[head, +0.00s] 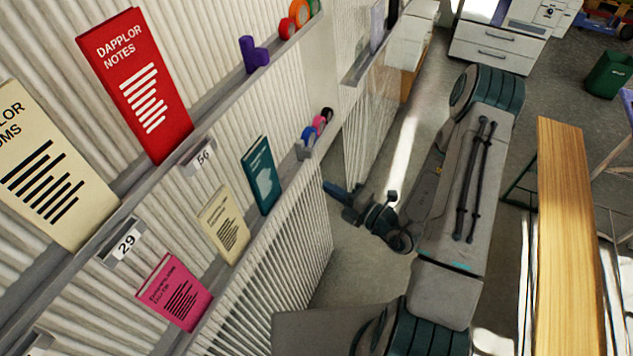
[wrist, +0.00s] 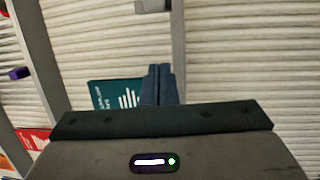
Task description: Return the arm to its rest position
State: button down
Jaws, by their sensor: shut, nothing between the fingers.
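My gripper (head: 336,190) is at the left end of my folded arm, in front of the lower part of the ribbed wall rack in the head view. Its fingers are shut together with nothing between them. In the wrist view the closed fingertips (wrist: 158,85) point at the ribbed panel, beside a teal booklet (wrist: 115,93) partly hidden behind my gripper body. The same teal booklet (head: 262,175) stands on the lower ledge in the head view. The fingers look apart from it, though the exact gap is hard to tell.
The rack holds a red booklet (head: 136,85), a pink booklet (head: 174,292), cream booklets and a purple block (head: 253,54). A wooden tabletop (head: 566,230) stands at the right. A white cabinet (head: 500,45) and a green bin (head: 609,75) are at the back. Floor shows between rack and table.

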jog(key=shift+v, duration=0.95)
jog(key=s+a+r+n+g+h, duration=0.1)
jog(key=s+a+r+n+g, duration=0.2)
jog(key=s+r+n+g, duration=0.75)
jog(key=s+a+r+n+g+h, duration=0.1)
jog(key=s+a+r+n+g, duration=0.2)
jog(key=n, duration=1.4)
jog(key=s+d+r+n+t+h, duration=0.2)
jog(key=d+r+n+t+h, duration=0.3)
jog(key=n, duration=1.2)
jog(key=d+r+h, duration=0.4)
jog(key=d+h, duration=0.2)
jog(key=shift+s+d+r, duration=0.2)
jog(key=shift+r, duration=0.05)
